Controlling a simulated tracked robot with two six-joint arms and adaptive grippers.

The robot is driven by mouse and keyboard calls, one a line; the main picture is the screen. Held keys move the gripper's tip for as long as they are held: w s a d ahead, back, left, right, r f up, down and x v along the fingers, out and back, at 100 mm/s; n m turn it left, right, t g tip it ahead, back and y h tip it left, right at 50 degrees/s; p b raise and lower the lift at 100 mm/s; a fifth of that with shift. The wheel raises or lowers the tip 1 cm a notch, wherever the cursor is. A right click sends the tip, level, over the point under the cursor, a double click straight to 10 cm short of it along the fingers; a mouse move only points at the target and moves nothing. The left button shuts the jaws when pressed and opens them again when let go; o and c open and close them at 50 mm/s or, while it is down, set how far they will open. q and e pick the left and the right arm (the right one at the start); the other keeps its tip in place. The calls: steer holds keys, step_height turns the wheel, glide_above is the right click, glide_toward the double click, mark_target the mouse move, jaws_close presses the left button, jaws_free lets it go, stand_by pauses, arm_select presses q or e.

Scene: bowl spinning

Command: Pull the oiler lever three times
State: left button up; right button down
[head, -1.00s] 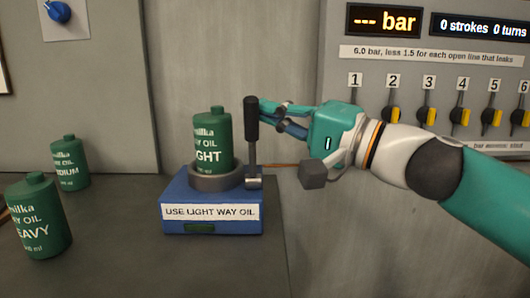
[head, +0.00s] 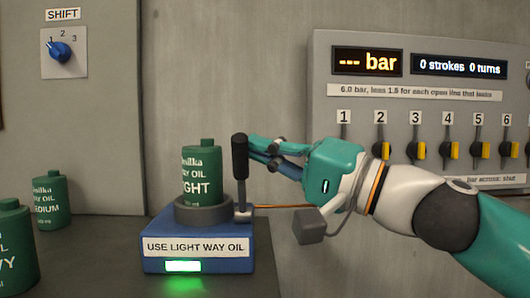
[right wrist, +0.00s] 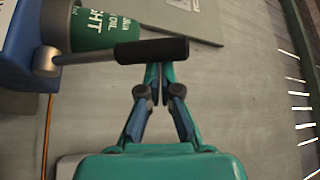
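The oiler (head: 197,247) is a blue box labelled "USE LIGHT WAY OIL". A green "LIGHT" oil bottle (head: 203,175) stands upright in its grey ring, and a green light glows on its front. The oiler lever (head: 240,158) has a black handle and stands upright at the oiler's right side; it also shows in the right wrist view (right wrist: 150,50). My right gripper (head: 252,146) is beside the handle from the right. Its fingertips (right wrist: 157,72) are together, right at the handle's edge; I cannot tell whether they touch. My left gripper is out of view.
A display (head: 459,65) reads "0 strokes 0 turns", and the bar display (head: 367,61) shows dashes. Numbered yellow-and-black valves (head: 381,150) line the right panel. More oil bottles (head: 49,201) stand at left. A blue shift knob (head: 60,51) is on the wall.

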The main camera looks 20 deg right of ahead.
steer(key=shift+s+a+f, duration=0.1)
steer(key=shift+a, duration=0.15)
steer(key=w+d+r+p, duration=0.1)
steer(key=w+d+r, duration=0.1)
steer(key=w, duration=0.1)
arm_select(q)
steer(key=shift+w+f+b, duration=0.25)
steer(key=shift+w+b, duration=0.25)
steer(key=shift+b, duration=0.3)
arm_select(e)
steer(key=v, duration=1)
steer(key=shift+d+f, duration=0.15)
steer(key=shift+d, duration=0.25)
steer(key=shift+w, duration=0.1)
